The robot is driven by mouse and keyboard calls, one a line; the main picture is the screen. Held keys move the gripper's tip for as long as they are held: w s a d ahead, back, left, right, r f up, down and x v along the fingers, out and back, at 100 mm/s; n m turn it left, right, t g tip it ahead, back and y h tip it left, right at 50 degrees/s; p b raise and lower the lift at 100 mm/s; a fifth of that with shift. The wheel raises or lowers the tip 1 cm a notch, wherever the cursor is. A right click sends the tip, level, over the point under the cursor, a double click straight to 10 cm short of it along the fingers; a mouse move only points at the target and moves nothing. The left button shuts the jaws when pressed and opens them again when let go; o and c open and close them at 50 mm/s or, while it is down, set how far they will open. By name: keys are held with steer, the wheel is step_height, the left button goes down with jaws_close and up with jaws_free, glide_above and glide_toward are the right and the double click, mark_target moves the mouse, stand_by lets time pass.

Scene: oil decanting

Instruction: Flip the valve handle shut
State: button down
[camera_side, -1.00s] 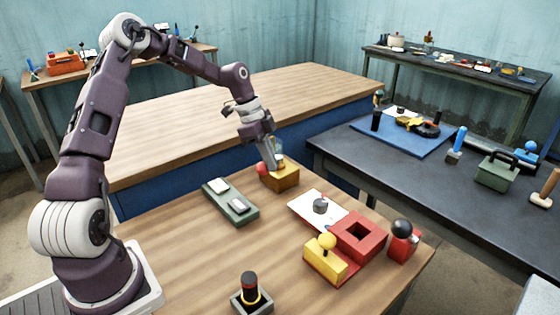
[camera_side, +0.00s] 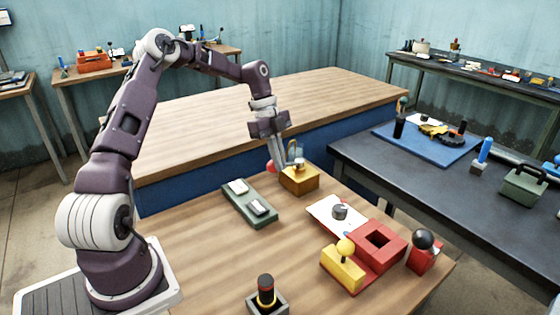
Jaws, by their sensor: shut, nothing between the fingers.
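The valve is a brown-orange block (camera_side: 299,181) standing on the wooden table, with a grey and yellow fitting (camera_side: 295,154) on top. A red knob (camera_side: 271,167), apparently the end of the valve handle, shows low at the left of the block. My gripper (camera_side: 277,168) points down just left of the block, beside the red knob. Its fingers are shut and empty. They partly cover the knob and hide the handle's lever, so I cannot tell whether they touch it.
A green box with two pale switches (camera_side: 249,204) lies left of the valve. A white plate with a grey knob (camera_side: 339,211), a red square-holed block (camera_side: 379,241), a yellow block (camera_side: 343,268) and a black-knobbed red block (camera_side: 422,250) stand at right. A black-topped post (camera_side: 266,291) stands in front.

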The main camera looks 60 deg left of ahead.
steer(key=shift+a, duration=0.2)
steer(key=d, duration=0.4)
steer(key=v, duration=1)
steer(key=shift+w+r, duration=0.3)
steer(key=shift+r, duration=0.1)
steer(key=shift+d, duration=0.15)
steer(key=s+d+r+n+t+y, duration=0.1)
steer(key=s+d+r+n+y, duration=0.25)
steer(key=s+d, duration=0.35)
steer(key=s+d+r+n+y, duration=0.2)
steer(key=s+d+r+n, duration=0.3)
steer(key=d, duration=0.3)
steer(key=s+d+f+n+t, duration=0.1)
steer(key=s+n, duration=0.3)
steer(key=s, duration=0.4)
steer(key=s+d+n+t+h, duration=0.1)
steer(key=s+d+n+t, duration=0.2)
steer(key=s, duration=0.5)
steer(key=shift+s+f+n, duration=0.2)
steer(key=shift+f+n, duration=0.2)
steer(key=shift+n, duration=0.05)
